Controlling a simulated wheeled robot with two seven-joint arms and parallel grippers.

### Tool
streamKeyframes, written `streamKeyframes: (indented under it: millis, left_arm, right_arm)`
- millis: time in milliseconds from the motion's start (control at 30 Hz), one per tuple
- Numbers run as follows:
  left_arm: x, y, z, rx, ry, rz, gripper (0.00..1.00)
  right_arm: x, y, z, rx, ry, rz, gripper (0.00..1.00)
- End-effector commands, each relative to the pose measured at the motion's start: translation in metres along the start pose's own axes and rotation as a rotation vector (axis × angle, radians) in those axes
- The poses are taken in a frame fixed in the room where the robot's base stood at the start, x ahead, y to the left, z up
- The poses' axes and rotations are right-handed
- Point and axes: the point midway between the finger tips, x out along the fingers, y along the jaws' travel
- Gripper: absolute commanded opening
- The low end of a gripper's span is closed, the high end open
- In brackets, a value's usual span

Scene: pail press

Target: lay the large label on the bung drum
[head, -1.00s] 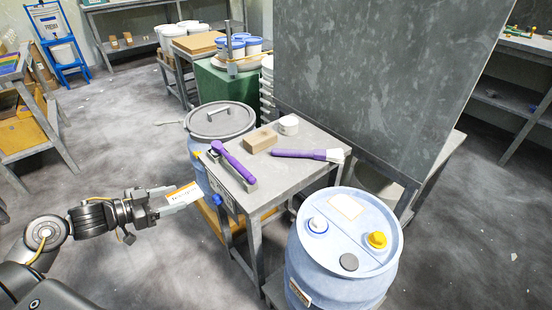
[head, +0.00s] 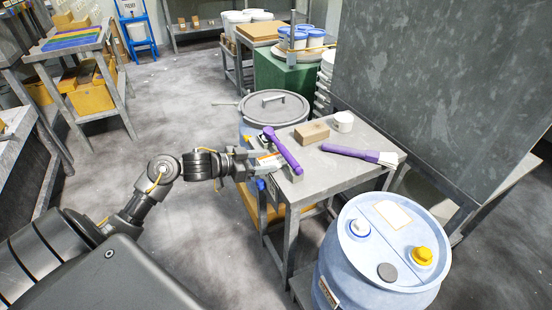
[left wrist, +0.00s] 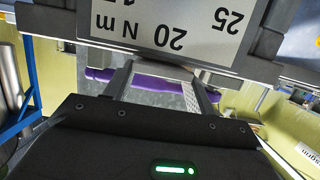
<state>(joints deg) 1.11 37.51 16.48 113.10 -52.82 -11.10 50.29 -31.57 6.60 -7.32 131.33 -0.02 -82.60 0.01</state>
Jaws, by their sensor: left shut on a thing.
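My left gripper (head: 262,166) is shut on a white label (head: 268,156) with an orange stripe. It holds the label at the left edge of the small grey table, close to a purple-handled tool. The bung drum (head: 350,270) is pale blue and stands upright at the lower right, apart from the gripper. Its top carries a white bung, a yellow bung (head: 422,256), a grey disc (head: 387,272) and a pale rectangle (head: 393,214). In the left wrist view the fingers (left wrist: 160,85) show, but I cannot make out the label clearly. My right gripper is not in view.
The small table (head: 330,183) holds the purple tool (head: 283,152), a brush (head: 360,154), a tan block (head: 311,132) and a white cup (head: 343,121). A grey-lidded drum (head: 274,107) stands behind it. A plate with numbers (left wrist: 180,25) shows in the left wrist view.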

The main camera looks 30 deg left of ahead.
Motion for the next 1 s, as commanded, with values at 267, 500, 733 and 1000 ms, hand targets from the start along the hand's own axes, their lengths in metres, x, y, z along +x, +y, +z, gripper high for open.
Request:
streamKeyframes:
  millis: [267, 500, 733, 1000]
  left_arm:
    - [0.031, 0.0, -0.01, -0.001, 0.004, 0.002, 0.34]
    - [0.042, 0.0, -0.01, 0.0, 0.0, 0.001, 0.34]
    - [0.042, 0.0, -0.01, 0.0, 0.0, 0.001, 0.34]
    - [0.042, 0.0, -0.007, 0.0, -0.001, 0.001, 0.77]
  right_arm:
    - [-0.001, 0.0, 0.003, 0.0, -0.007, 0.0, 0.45]
    - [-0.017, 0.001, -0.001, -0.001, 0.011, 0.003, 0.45]
    - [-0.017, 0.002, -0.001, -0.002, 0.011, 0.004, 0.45]
    - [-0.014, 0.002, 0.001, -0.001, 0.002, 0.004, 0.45]
